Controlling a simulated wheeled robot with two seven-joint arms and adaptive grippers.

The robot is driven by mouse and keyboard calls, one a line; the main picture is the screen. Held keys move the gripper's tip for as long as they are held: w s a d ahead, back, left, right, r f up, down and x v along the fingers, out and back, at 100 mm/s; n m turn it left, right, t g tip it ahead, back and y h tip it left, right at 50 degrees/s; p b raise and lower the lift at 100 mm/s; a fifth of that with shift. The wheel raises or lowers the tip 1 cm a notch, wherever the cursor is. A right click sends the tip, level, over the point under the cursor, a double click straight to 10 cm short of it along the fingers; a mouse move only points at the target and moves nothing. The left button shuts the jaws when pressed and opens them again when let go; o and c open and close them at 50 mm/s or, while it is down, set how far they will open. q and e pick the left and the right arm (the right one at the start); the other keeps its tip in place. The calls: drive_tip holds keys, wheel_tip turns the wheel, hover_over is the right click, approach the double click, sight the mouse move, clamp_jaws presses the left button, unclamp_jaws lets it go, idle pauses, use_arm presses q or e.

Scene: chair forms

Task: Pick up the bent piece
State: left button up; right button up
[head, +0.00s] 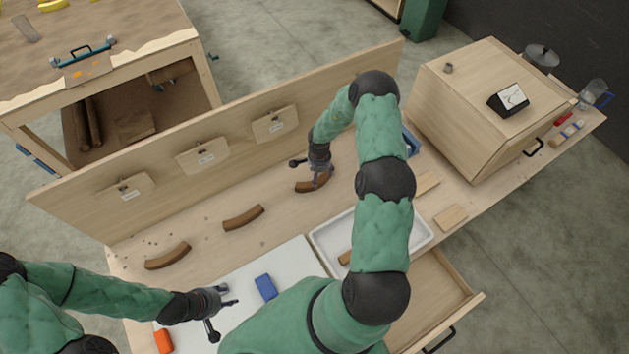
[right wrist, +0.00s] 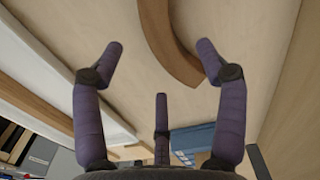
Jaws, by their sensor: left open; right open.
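Three brown bent pieces lie in a row on the wooden bench, at the left (head: 168,256), in the middle (head: 243,217) and at the right (head: 306,186). My right gripper (head: 318,174) is over the right one and partly hides it. In the right wrist view this bent piece (right wrist: 163,40) passes between the spread fingers of the open, empty right gripper (right wrist: 160,52), closer to the right-hand finger. I cannot tell whether they touch. My left gripper (head: 221,300) is open and empty over the white mat at the lower left, left of the blue block.
A white tray (head: 322,244) is partly behind my right arm. An upright back board (head: 330,105) with labelled plates stands behind the pieces. A wooden cabinet (head: 455,120) stands right.

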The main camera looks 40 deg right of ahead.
sight(321, 181)
drive_tip(key=shift+s+d+f+p, duration=0.1)
drive_tip(key=shift+d+f+p, duration=0.15)
drive_tip(key=shift+f, duration=1.25)
drive_tip(key=shift+d+f+p, duration=0.1)
drive_tip(key=shift+f+p, duration=0.1)
drive_tip(key=shift+f, duration=1.25)
drive_tip(key=c, duration=1.4)
